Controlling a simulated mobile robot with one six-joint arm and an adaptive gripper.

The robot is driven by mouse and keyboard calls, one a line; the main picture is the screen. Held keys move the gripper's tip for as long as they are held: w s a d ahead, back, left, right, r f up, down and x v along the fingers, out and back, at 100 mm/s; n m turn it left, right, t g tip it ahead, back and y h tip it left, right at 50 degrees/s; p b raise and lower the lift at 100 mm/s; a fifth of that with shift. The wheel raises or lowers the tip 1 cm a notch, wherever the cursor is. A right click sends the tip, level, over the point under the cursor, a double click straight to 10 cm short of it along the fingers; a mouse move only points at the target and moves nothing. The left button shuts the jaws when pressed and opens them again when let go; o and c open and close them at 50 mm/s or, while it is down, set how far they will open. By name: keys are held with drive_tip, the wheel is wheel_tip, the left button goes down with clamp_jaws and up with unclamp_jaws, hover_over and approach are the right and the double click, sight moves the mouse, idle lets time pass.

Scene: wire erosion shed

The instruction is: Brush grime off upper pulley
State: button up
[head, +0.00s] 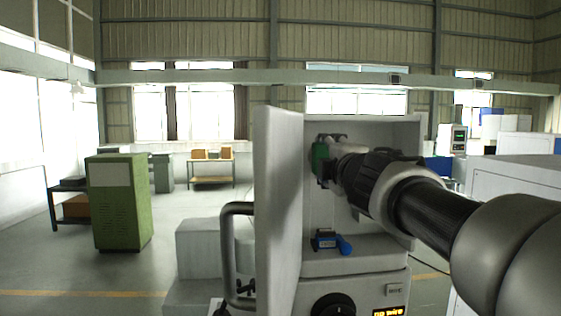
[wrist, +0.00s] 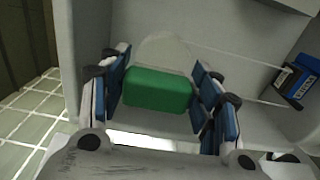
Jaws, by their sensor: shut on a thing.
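My gripper (wrist: 160,88) is shut on a green block-shaped thing, which I take to be the brush (wrist: 157,90); its blue-padded fingers sit on both sides. No bristles show. Just beyond the brush, in the wrist view, is a pale rounded shape (wrist: 165,46), perhaps the upper pulley; the brush covers its lower part. I cannot tell whether they touch. In the head view my gripper (head: 325,163) is inside the open machine cabinet (head: 381,130), high up, with the green brush (head: 319,157) at its left end. The pulley cannot be made out there.
The open cabinet door (head: 279,190) stands close left of my gripper. A blue and black item (head: 327,240) lies on the ledge below; a blue-labelled item also shows in the wrist view (wrist: 296,82).

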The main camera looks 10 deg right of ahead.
drive_tip(key=shift+a, duration=0.85)
drive_tip(key=shift+d, duration=0.1)
drive_tip(key=shift+s, duration=0.15)
drive_tip(key=shift+s, duration=2.9)
drive_tip(key=s, duration=0.3)
drive_tip(key=shift+p, duration=0.4)
